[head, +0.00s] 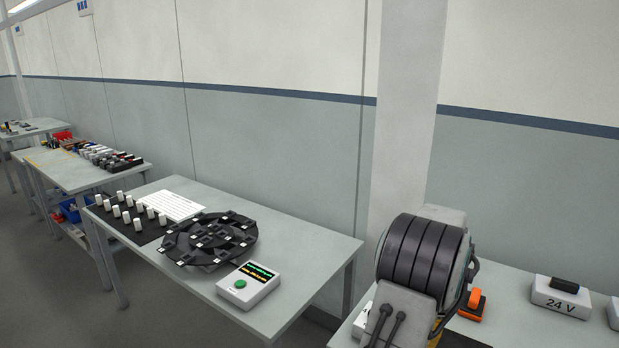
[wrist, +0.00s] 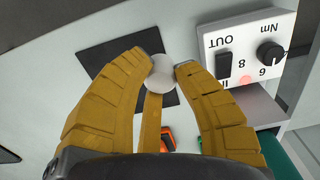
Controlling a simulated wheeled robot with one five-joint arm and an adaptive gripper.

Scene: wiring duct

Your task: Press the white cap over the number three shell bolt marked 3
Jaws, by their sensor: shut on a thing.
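The cap is seen as a pale round end between the fingertips. Beneath it are a black mat (wrist: 112,60) and a pale table top. In the head view my own arm fills the lower right and hides the held cap. I cannot make out a shell bolt marked 3 in either view.
An orange-and-black block (head: 473,303) and a white 24 V box (head: 562,297) are on the right table. A dial box (wrist: 243,55) is close to the right finger. Another table holds white cylinders (head: 138,224), a dark round rack (head: 210,238) and a green-button box (head: 247,287).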

